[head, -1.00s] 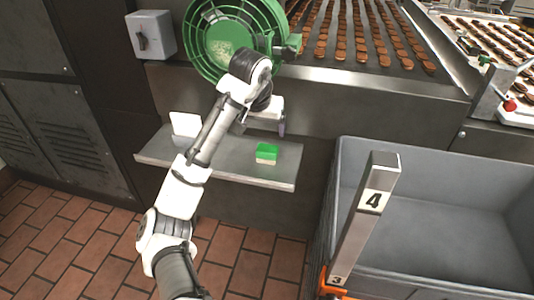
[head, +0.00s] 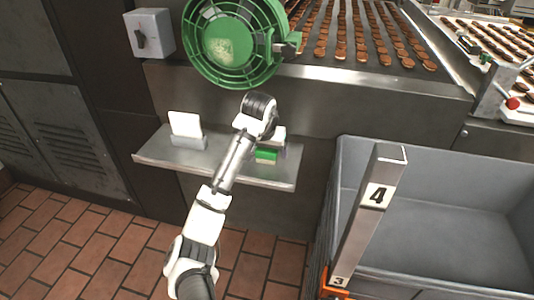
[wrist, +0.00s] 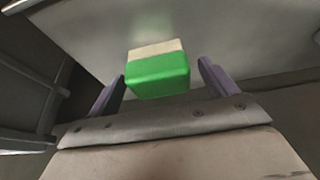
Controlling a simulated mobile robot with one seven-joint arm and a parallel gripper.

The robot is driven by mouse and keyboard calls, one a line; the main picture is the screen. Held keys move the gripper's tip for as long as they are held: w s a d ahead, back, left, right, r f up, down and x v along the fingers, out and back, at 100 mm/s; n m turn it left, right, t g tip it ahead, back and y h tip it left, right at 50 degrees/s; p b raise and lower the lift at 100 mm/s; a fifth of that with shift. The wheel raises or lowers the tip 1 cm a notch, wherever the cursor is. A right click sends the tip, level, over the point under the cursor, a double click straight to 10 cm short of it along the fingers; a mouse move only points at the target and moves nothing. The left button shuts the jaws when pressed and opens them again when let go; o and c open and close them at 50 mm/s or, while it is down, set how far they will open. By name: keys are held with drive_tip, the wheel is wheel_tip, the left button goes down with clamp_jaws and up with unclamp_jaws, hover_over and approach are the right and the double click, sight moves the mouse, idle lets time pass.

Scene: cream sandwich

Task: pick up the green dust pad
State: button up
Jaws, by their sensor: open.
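The green dust pad (head: 266,156) is a small block with a green top and a cream lower part. It lies on the grey metal shelf (head: 160,156), toward its right end. In the wrist view the pad (wrist: 158,73) sits ahead of and between the two purple fingers of my gripper (wrist: 160,84). The fingers are open, with a gap on each side of the pad. In the head view my gripper (head: 281,149) is low at the pad, and its fingers are mostly hidden by my wrist.
A white card in a grey holder (head: 188,142) stands on the shelf's left part. A green fan (head: 225,45) is above. A large grey bin (head: 430,155) with a post marked 4 (head: 365,215) stands to the right. A conveyor with brown biscuits (head: 362,40) runs behind.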

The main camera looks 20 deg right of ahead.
sight(266, 150)
drive_tip(key=c, duration=1.2)
drive_tip(key=shift+r, duration=0.15)
drive_tip(key=shift+s+a+r, duration=0.1)
drive_tip(key=shift+s+r, duration=0.1)
drive_tip(key=shift+r, duration=0.1)
drive_tip(key=r, duration=0.6)
drive_tip(key=shift+s+a+r, duration=0.1)
drive_tip(key=shift+a+r, duration=0.1)
drive_tip(key=shift+r, duration=0.05)
drive_tip(key=s+a, duration=0.3)
drive_tip(key=s, duration=0.2)
drive_tip(key=s+a, duration=0.4)
drive_tip(key=s, duration=0.1)
drive_tip(key=s+a+p, duration=0.1)
drive_tip(key=s+a, duration=0.2)
drive_tip(key=s, duration=0.3)
drive_tip(key=shift+a+f, duration=0.2)
drive_tip(key=shift+a, duration=0.1)
